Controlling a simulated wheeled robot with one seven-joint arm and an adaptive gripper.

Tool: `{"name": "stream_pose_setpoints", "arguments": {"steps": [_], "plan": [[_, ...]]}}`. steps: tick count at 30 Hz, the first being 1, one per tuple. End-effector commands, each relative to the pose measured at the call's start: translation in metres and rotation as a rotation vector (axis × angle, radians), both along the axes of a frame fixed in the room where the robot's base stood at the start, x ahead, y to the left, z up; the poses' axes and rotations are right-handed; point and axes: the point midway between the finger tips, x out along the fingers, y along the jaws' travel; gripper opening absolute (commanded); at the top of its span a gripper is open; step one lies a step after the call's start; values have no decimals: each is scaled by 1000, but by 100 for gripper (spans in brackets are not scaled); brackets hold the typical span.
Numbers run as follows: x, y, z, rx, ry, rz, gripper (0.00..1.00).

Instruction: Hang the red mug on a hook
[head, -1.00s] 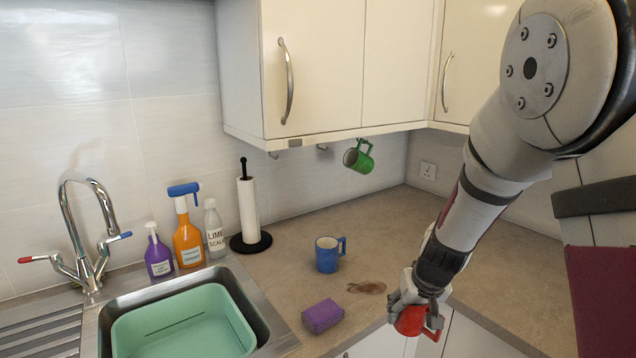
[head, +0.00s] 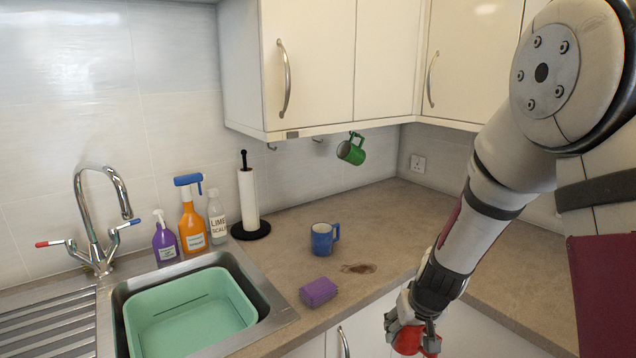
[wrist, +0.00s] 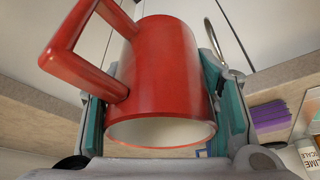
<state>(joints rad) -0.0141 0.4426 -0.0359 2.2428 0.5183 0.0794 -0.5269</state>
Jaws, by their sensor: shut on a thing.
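The red mug (head: 408,341) is in my gripper (head: 413,332), low in front of the counter's front edge. In the wrist view the red mug (wrist: 165,75) fills the middle, between the teal finger pads. Its square handle points up and left, and its pale open rim faces the camera. Small hooks (head: 318,139) are under the wall cabinet. A green mug (head: 351,152) hangs tilted from the underside further right, its own hook hard to make out. My gripper is well below and right of the hooks.
A blue mug (head: 323,239), a purple sponge (head: 318,292) and a brown stain (head: 358,268) are on the counter (head: 290,230). Left of them are a paper towel stand (head: 249,205), several bottles, and the sink with a green basin (head: 190,320). The right counter is clear.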

Motion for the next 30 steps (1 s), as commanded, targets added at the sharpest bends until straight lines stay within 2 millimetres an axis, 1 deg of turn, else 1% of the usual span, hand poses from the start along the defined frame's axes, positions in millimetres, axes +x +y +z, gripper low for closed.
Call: {"name": "stream_pose_setpoints", "arguments": {"steps": [6,11,23,26,30], "plan": [[-16,0,-16,3,-2,0,16],[-21,2,-21,4,-5,4,16],[-20,2,-19,5,-7,4,16],[-20,2,-16,6,-6,3,16],[-17,2,-6,8,-7,2,16]]}}
